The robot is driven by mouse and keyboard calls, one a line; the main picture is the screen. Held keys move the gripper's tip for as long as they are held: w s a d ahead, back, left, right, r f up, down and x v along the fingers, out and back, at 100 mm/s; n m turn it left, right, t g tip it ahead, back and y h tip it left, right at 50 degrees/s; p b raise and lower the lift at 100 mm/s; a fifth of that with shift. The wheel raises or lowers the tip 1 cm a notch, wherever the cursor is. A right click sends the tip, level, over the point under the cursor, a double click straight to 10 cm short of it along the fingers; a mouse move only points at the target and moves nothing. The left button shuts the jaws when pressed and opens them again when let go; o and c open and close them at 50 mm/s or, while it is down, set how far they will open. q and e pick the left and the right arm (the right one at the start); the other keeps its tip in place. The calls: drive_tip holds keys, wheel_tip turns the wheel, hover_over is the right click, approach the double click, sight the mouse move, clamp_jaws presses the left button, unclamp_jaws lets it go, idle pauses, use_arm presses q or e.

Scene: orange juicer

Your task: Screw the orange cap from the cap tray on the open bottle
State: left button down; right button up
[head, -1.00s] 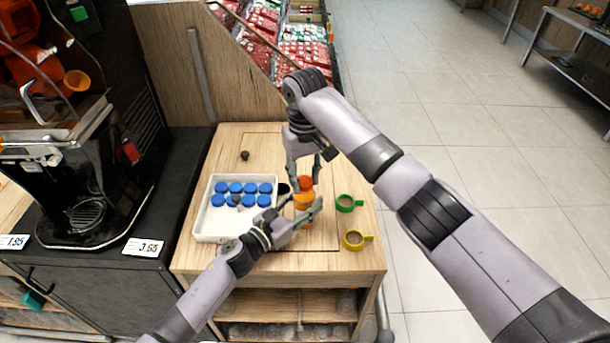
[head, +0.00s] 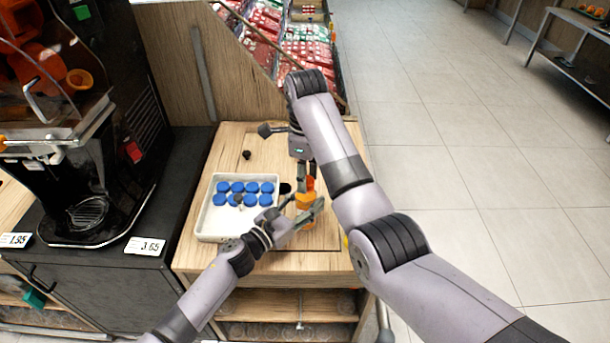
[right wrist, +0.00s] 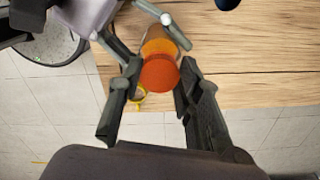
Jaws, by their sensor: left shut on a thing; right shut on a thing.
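The bottle (head: 306,198), filled with orange juice, stands upright on the wooden table top. My left gripper (head: 304,213) is shut around its body from the left. The orange cap (head: 309,183) is at the top of the bottle. In the right wrist view, the round red-orange cap (right wrist: 160,74) lies between the fingers of my right gripper (right wrist: 158,72), with the bottle (right wrist: 160,46) just beyond it. My right gripper (head: 307,176) is shut on the cap from above. I cannot tell whether the cap is seated on the thread.
The white cap tray (head: 207,234) with several blue caps (head: 250,188) lies left of the bottle. A small dark object (head: 247,155) lies behind it. A yellow ring (right wrist: 137,95) is partly hidden by my right gripper. The juicer (head: 90,150) stands left.

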drive_tip(key=shift+m, duration=0.3)
drive_tip(key=o, duration=0.7)
drive_tip(key=shift+c, duration=0.2)
